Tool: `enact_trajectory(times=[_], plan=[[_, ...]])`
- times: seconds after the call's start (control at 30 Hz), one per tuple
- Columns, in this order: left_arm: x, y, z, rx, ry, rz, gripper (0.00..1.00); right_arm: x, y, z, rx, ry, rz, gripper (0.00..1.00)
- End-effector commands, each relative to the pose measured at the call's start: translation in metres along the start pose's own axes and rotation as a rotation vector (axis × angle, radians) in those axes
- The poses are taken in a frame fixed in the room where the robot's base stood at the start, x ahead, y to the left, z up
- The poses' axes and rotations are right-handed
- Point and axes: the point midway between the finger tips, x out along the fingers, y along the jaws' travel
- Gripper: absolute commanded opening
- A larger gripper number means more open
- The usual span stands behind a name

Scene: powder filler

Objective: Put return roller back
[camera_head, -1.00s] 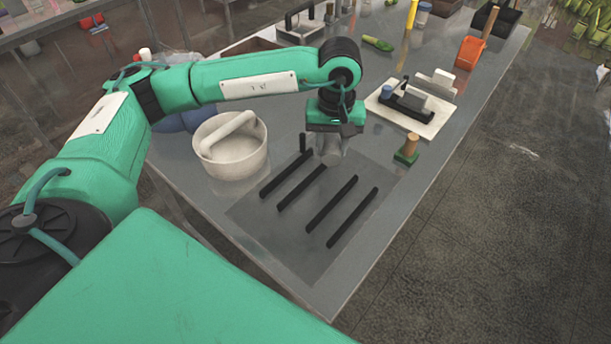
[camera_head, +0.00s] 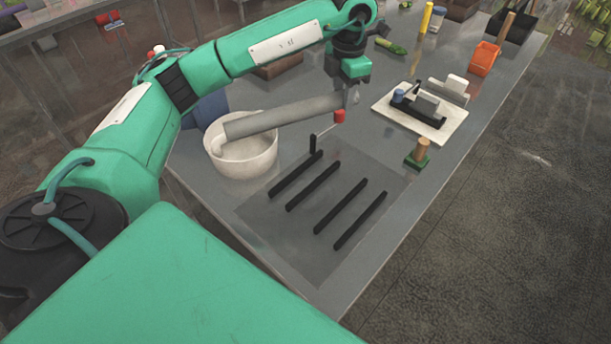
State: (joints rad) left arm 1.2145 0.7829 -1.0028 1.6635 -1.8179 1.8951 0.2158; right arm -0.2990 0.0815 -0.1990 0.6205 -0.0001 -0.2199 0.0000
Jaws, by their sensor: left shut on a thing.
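The return roller, a long grey cylinder (camera_head: 280,117), hangs in the air, nearly level, its left end over the white bowl (camera_head: 262,166). My left gripper (camera_head: 352,95) is shut on it at its right end; the fingertips are small and partly hidden. Below the roller, several parallel black bars (camera_head: 313,194) lie on a dark grey mat (camera_head: 300,255). A short black post with a thin rod and a red knob (camera_head: 339,116) rises at the far end of the leftmost bar. My right gripper is out of view.
A white board (camera_head: 440,132) carries a black and grey device to the right. A wooden peg on a green base (camera_head: 418,153) stands near the right table edge. An orange container (camera_head: 485,57) is at the back right. The front of the mat is clear.

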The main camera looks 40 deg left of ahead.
Motion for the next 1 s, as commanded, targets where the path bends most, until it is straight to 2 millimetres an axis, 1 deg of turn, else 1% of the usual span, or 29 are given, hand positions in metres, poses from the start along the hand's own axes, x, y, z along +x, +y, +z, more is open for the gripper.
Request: enact_trajectory(times=[0.03, 0.1, 0.2, 0.33, 0.43, 0.47, 0.57, 0.9, 1.0], plan=[[-0.003, 0.004, 0.001, -0.082, 0.0, -0.003, 0.0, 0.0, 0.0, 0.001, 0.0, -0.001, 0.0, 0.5], [-0.006, 0.009, 0.002, -0.189, 0.002, -0.006, 0.0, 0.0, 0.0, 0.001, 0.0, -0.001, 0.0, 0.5], [-0.009, 0.013, 0.003, -0.304, 0.003, -0.01, 0.0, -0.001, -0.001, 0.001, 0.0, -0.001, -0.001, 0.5], [-0.01, 0.017, 0.003, -0.389, 0.006, -0.013, 0.0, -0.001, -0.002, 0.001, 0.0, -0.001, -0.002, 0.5], [-0.003, 0.018, 0.003, -0.412, 0.009, -0.014, 0.0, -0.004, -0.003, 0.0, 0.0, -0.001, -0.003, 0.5], [0.002, 0.018, 0.002, -0.414, 0.01, -0.014, 0.0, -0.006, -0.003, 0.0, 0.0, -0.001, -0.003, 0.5], [0.024, 0.017, 0.001, -0.414, 0.013, -0.015, 0.0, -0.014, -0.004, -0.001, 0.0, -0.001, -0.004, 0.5], [0.111, 0.016, 0.001, -0.412, 0.012, -0.014, 0.0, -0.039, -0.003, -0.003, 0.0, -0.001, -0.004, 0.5], [0.13, 0.016, 0.002, -0.412, 0.009, -0.014, 0.0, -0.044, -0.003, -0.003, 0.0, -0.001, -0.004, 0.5]])
